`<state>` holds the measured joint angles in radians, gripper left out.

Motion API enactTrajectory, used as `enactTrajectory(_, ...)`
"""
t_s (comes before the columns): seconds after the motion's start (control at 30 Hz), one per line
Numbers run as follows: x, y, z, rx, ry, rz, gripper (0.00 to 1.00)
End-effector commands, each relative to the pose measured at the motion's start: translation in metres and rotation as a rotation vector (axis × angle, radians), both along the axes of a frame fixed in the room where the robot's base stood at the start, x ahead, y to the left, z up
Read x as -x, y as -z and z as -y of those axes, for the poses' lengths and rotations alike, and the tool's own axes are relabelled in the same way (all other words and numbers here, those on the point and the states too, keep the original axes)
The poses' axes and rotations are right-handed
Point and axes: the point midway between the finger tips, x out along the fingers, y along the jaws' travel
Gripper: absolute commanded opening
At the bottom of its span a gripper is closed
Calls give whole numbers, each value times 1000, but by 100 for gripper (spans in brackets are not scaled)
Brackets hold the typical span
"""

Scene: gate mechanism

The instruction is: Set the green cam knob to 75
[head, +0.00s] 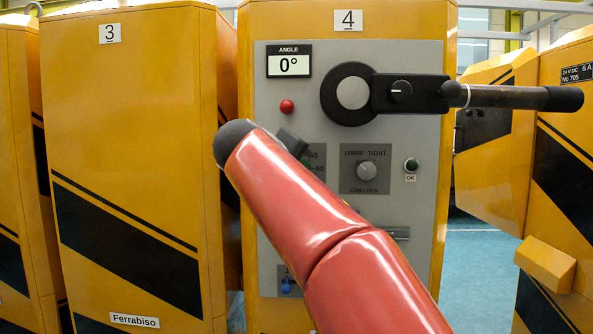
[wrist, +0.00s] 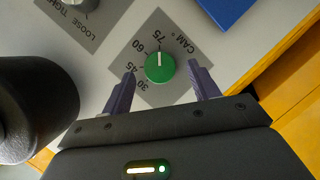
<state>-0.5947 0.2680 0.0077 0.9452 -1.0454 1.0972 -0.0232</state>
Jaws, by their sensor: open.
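The green cam knob (wrist: 160,67) shows in the wrist view on a grey scale plate marked 30, 45, 60 and 75. Its white line points straight up in the picture, toward the 75 mark. My gripper (wrist: 162,70) is open, with one finger to each side of the knob in the picture. I see a gap between each finger and the knob, and cannot tell how deep the fingers reach. In the head view my red arm hides the knob, and only the edge of its scale plate (head: 318,160) shows.
The grey panel (head: 430,215) on cabinet 4 also bears a LOOSE/TIGHT cam lock knob (head: 367,171), a red button (head: 287,106), an OK lamp (head: 411,165) and an angle display (head: 289,65) reading 0°.

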Motion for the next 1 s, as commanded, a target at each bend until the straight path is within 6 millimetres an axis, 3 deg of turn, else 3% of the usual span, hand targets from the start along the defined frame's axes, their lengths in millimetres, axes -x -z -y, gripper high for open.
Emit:
enactTrajectory(0.2,36,-9,-13,0,-4,0,60)
enactTrajectory(0.4,55,-15,-18,0,-1,-1,60)
enactTrajectory(0.87,57,-15,-19,0,0,-1,60)
enactTrajectory(1.0,59,-9,-6,-12,5,-26,60)
